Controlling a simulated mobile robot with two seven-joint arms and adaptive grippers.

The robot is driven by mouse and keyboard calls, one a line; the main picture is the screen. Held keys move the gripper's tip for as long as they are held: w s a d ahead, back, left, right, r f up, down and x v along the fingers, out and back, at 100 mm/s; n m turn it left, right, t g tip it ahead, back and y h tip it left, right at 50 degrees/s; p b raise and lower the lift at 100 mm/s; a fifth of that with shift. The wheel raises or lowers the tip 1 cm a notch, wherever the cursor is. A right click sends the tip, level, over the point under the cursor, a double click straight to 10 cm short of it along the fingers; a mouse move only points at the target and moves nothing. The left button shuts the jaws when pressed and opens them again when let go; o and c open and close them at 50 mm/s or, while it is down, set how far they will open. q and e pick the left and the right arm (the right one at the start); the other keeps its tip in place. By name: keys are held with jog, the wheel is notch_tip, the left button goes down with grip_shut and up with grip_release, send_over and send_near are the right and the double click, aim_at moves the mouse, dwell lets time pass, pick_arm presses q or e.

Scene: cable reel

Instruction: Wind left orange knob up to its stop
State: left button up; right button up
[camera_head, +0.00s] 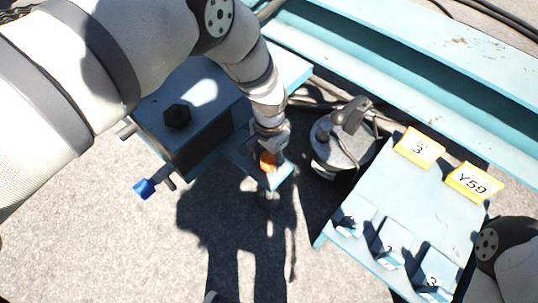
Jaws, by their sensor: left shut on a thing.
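The orange knob (268,161) shows as a small orange patch at the end of the light-blue bracket beside the dark box, in the middle of the head view. My left gripper (270,148) comes down over it from above and is shut on it. The fingers and wrist hide most of the knob. A blue knob (145,189) sticks out at the lower left of the box and is apart from the gripper. My right arm shows only in part at the lower right edge; its gripper is out of view.
The blue-and-black box (178,140) has a black hex knob (177,116) on it. A grey round device (342,147) with a handle stands right of the gripper. A light-blue panel (395,205) bears yellow labels (420,148) and numbered blocks. Bare ground lies in front.

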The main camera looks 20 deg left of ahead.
aim_at(269, 157)
pick_arm(q)
jog(key=shift+n, duration=0.7)
jog(key=o, duration=1.1)
notch_tip(269, 157, up, 12)
